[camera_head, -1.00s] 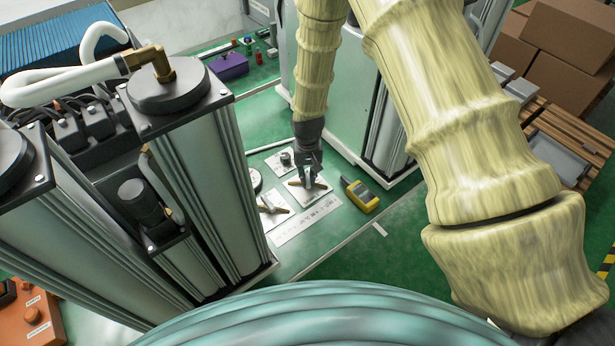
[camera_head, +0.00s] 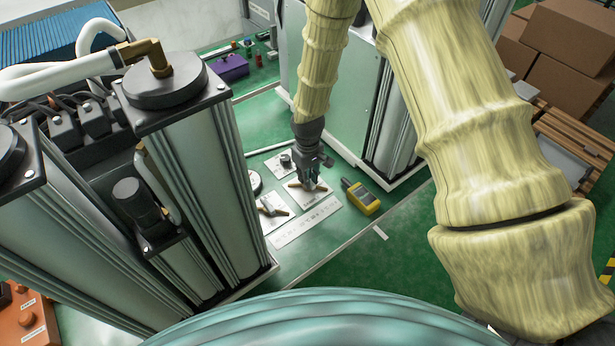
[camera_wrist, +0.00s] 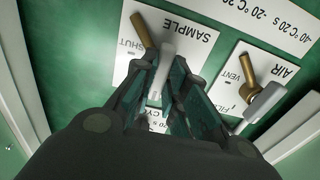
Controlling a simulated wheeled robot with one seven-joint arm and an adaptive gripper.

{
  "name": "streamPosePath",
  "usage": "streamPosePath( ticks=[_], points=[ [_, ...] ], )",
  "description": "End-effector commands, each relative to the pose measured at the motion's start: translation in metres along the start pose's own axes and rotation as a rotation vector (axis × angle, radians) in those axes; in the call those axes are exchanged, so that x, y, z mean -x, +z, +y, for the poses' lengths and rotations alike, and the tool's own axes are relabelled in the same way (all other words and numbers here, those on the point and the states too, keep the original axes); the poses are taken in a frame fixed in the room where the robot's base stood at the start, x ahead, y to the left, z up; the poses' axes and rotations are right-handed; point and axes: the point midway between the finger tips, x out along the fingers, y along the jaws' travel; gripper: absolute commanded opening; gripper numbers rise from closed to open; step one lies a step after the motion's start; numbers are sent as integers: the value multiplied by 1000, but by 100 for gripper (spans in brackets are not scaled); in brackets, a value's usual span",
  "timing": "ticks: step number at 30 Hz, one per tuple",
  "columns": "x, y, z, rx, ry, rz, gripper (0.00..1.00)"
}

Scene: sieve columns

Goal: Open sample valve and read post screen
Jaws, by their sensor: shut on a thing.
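The sample valve sits on a white plate marked SAMPLE (camera_wrist: 186,36) with SHUT printed on it. Its brass part (camera_wrist: 144,30) lies beside that word, and its grey lever (camera_wrist: 161,68) stands between my fingers. My gripper (camera_wrist: 158,100) is shut on the grey lever and hides its lower part and some lettering. In the head view my gripper (camera_head: 313,184) is low over the sample plate (camera_head: 309,197), with brass showing (camera_head: 293,184) at its left. A yellow handheld device (camera_head: 362,197) with a dark face lies right of the plate; no reading is legible.
The AIR plate (camera_wrist: 268,67), with its own brass-and-grey valve (camera_wrist: 262,106), is close beside. A white printed strip (camera_head: 308,222) lies in front of the plates. Tall metal columns (camera_head: 205,180) stand at left, and a cabinet (camera_head: 335,90) stands behind. The green bench at front right is clear.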

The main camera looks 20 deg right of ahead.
Motion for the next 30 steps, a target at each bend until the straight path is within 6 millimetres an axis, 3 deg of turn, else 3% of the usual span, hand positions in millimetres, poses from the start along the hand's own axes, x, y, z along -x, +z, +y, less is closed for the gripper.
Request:
streamPosePath(
  ticks=[12,13,16,30],
  points=[
    [0,0,0,7,1,-1,0],
    [0,0,0,7,1,-1,20],
    [0,0,0,6,0,-1,36],
    [10,-1,0,5,1,1,36]
  ],
)
